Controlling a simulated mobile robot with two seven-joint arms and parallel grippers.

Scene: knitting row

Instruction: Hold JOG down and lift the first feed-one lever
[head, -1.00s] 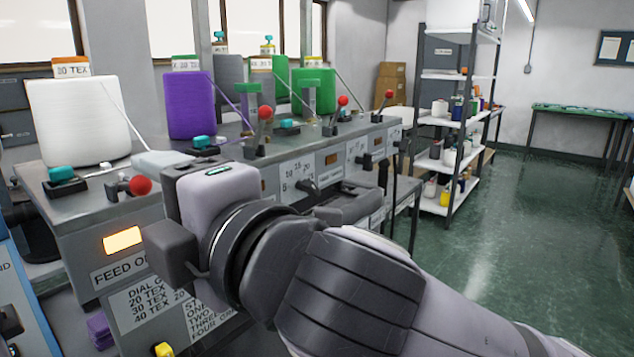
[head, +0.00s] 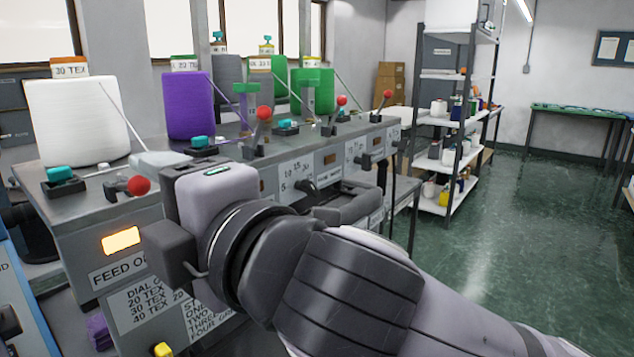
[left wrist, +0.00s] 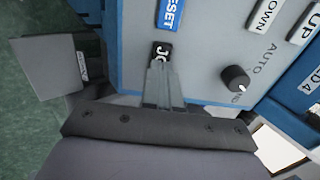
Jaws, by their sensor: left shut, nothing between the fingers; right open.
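The first feed-one lever, with a red ball knob (head: 139,186), sits low on the front of the nearest unit, above the lit orange lamp and the FEED ONE label (head: 118,270). My right gripper (head: 168,228) is open just right of this knob, apart from it in the picture. Its housing hides part of its fingers. In the left wrist view, the JOG button (left wrist: 161,50) is on the blue panel, below RESET. My left gripper (left wrist: 160,76) is shut and empty, its fingertips at the lower edge of JOG and partly covering the label. Contact or pressing cannot be told.
Several other red-knobbed levers (head: 264,113) stand upright along the row. A white cone (head: 78,122) and a purple cone (head: 188,105) stand on the bench top. The AUTO knob (left wrist: 235,78) lies right of JOG. Open green floor (head: 520,240) is at the right.

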